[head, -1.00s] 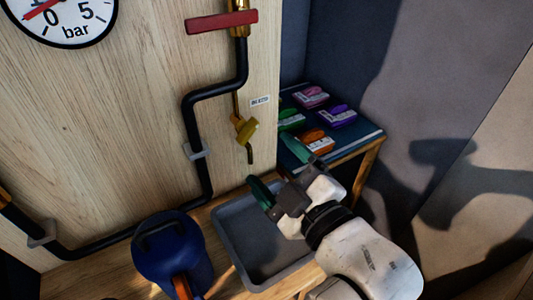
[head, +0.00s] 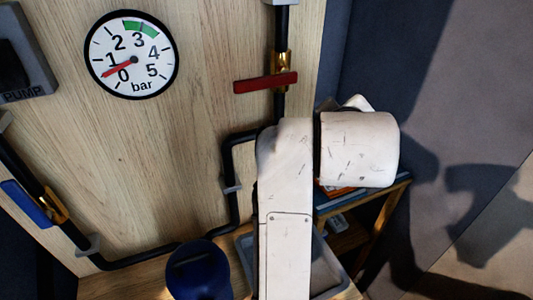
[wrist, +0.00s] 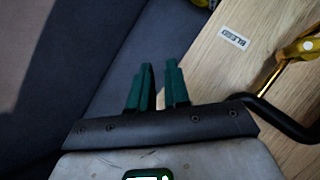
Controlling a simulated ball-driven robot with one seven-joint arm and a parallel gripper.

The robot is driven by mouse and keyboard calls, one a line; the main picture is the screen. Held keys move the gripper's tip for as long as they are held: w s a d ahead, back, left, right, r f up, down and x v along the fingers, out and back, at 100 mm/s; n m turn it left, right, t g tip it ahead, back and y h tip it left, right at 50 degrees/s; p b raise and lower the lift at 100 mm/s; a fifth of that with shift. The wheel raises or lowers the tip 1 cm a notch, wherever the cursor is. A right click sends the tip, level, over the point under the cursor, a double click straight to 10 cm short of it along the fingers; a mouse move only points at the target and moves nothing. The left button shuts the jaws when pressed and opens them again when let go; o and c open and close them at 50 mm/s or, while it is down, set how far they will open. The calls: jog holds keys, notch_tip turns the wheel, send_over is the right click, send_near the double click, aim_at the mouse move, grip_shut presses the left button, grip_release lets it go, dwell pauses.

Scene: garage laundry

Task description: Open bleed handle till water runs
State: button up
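The yellow bleed handle (wrist: 306,46) sits on a thin brass pipe at the right edge of the wrist view, beside a white label reading BLEED (wrist: 233,37). Only part of the valve shows there, and no water is visible. In the head view my arm hides the bleed handle and my gripper. In the wrist view the green fingers of my gripper (wrist: 159,66) point up the picture with a narrow empty gap between them. They are left of the handle and apart from it, over a dark wall surface.
The pressure gauge (head: 131,55) needle points between 0 and 1. A red lever (head: 265,82) lies across the black pipe above. A blue lever (head: 25,203) is at left. A blue can (head: 197,272) and a grey tray (head: 326,268) stand below. A shelf (head: 370,200) is at right.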

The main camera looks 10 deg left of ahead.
jog(key=a+g, duration=0.1)
jog(key=s+a+r+m+g+p, duration=0.1)
jog(key=a+m+g, duration=0.1)
jog(key=a, duration=0.1)
jog(key=shift+s+r+h+p, duration=0.3)
jog(key=shift+h+p, duration=0.05)
jog(key=shift+h, duration=0.05)
grip_shut()
jog(key=s+a+f+m+g+p, duration=0.1)
jog(key=s+a+g+p, duration=0.1)
jog(key=s+a+g, duration=0.55)
jog(key=w+f+t+p, duration=0.1)
jog(key=w+f, duration=0.2)
jog(key=f, duration=0.6)
jog(key=shift+w+a+f+t, duration=0.15)
jog(key=shift+a+t, duration=0.2)
jog(key=shift+f+p, duration=0.2)
jog(key=shift+p, duration=0.1)
jog(key=shift+a+f+n+t+h+b, duration=0.1)
jog(key=shift+f+n+t+h+b, duration=0.3)
jog(key=shift+t+h, duration=0.85)
jog(key=shift+f+n+t+h+b, duration=0.1)
jog(key=shift+f+n+t+h, duration=0.35)
jog(key=shift+t+h, duration=0.75)
jog(key=shift+f+h, duration=0.15)
jog(key=shift+h, duration=0.2)
